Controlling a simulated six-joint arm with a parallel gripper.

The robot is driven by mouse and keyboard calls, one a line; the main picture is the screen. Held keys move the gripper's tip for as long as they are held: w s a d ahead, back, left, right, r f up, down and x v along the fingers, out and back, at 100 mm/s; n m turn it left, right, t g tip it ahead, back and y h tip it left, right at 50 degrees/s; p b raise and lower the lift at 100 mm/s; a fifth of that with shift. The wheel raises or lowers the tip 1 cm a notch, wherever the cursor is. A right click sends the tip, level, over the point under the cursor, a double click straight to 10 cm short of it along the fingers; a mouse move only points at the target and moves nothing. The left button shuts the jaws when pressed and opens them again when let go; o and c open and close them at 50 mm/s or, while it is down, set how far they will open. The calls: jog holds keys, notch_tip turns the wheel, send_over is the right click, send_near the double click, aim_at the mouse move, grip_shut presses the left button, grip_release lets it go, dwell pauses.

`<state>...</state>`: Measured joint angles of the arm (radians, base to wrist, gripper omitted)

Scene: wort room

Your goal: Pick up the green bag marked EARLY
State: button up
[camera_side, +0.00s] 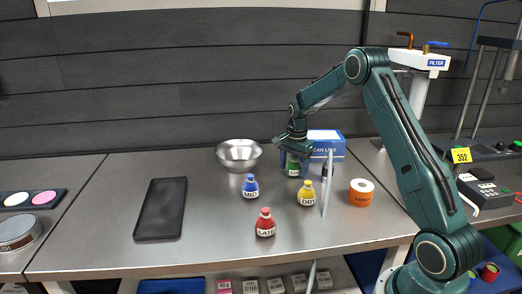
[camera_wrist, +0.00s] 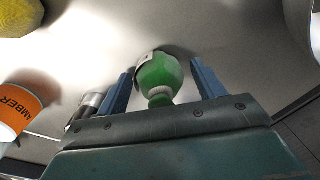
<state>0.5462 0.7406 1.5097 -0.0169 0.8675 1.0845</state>
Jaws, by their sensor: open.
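The green bag (camera_side: 293,168) stands on the steel table toward the back, right of the middle. My gripper (camera_side: 292,150) is directly above it, with the jaws low around its top. In the wrist view the green bag (camera_wrist: 160,72) lies between the two blue fingers of my gripper (camera_wrist: 162,85), with a gap visible on each side. The fingers are open and not closed on the bag. Its marking cannot be read in either view.
Blue (camera_side: 250,187), red (camera_side: 265,223) and yellow (camera_side: 307,193) bags stand nearby. A blue box (camera_side: 329,149) is behind, an orange-labelled roll (camera_side: 361,192) to the right. A steel bowl (camera_side: 239,154) and black tray (camera_side: 160,209) are left. Free table lies around the red bag.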

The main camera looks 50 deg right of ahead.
aim_at(294, 157)
jog(key=shift+c, duration=0.2)
jog(key=c, duration=1)
jog(key=shift+r, duration=0.1)
notch_tip(294, 157, up, 20)
dwell(0.7)
